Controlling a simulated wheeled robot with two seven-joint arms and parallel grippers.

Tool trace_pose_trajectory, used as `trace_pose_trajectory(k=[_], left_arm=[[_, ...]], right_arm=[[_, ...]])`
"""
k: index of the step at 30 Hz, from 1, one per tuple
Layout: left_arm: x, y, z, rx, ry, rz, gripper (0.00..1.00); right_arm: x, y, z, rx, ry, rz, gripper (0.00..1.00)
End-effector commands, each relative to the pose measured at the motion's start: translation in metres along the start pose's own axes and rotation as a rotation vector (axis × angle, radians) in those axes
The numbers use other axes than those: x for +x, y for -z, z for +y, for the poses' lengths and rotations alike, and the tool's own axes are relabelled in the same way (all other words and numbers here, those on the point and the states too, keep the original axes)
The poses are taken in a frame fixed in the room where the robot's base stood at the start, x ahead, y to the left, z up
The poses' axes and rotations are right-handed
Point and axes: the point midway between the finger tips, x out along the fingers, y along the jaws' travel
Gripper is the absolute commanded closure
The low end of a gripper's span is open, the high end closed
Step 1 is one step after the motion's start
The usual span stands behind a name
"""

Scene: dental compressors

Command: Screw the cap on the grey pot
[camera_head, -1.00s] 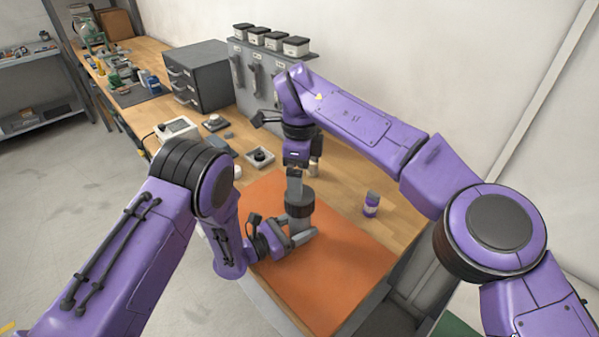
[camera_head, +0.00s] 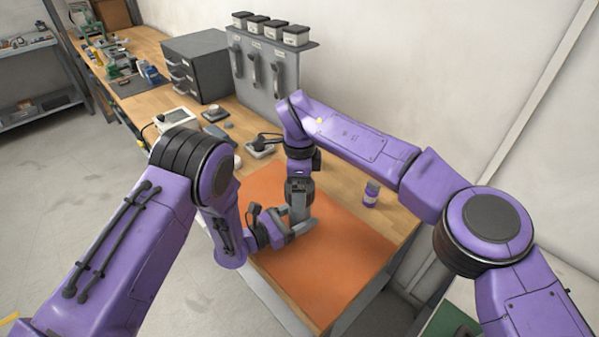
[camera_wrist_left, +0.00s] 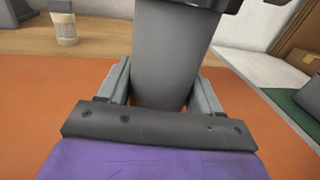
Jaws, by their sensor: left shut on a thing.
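The grey pot (camera_head: 297,213) stands upright at the orange mat's far-left part. My left gripper (camera_head: 296,230) is shut around its side. In the left wrist view the pot (camera_wrist_left: 172,60) is a smooth grey cylinder between the two fingers (camera_wrist_left: 160,88). A dark round part, seemingly the cap (camera_head: 309,187), is at the pot's top; a dark rim also shows at the top of the left wrist view (camera_wrist_left: 205,4). My right gripper (camera_head: 298,187) points down right over the pot. Its fingers overlap the dark part, so their grip and the cap's seating are unclear.
A purple-labelled bottle (camera_head: 371,193) stands right of my right gripper, beyond the orange mat (camera_head: 330,262). Grey drawers (camera_head: 197,65) and a grey tool panel (camera_head: 262,72) stand at the back. The mat's front and right are bare.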

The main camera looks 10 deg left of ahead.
Motion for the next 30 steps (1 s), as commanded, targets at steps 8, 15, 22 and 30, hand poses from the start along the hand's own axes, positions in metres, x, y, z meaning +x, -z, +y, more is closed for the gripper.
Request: trace_pose_trajectory(k=[8, 15, 22, 30], left_arm=[[0.0003, -0.0008, 0.0003, 0.0, -0.001, -0.002, 1.0], [0.0003, -0.0008, 0.0003, 0.0, -0.001, -0.002, 1.0], [0.0003, -0.0008, 0.0002, 0.001, 0.0, -0.002, 1.0], [0.0003, -0.0006, -0.0001, 0.001, 0.001, -0.001, 1.0]], right_arm=[[0.0093, 0.0003, -0.0001, 0.0, 0.0, 0.0, 0.03], [0.009, 0.0003, -0.0001, 0.001, 0.0, 0.0, 0.39], [0.0089, 0.0003, -0.0002, 0.054, 0.001, 0.0, 0.6], [0.0093, -0.0002, -0.0001, 0.775, 0.0, 0.0, 0.6]])
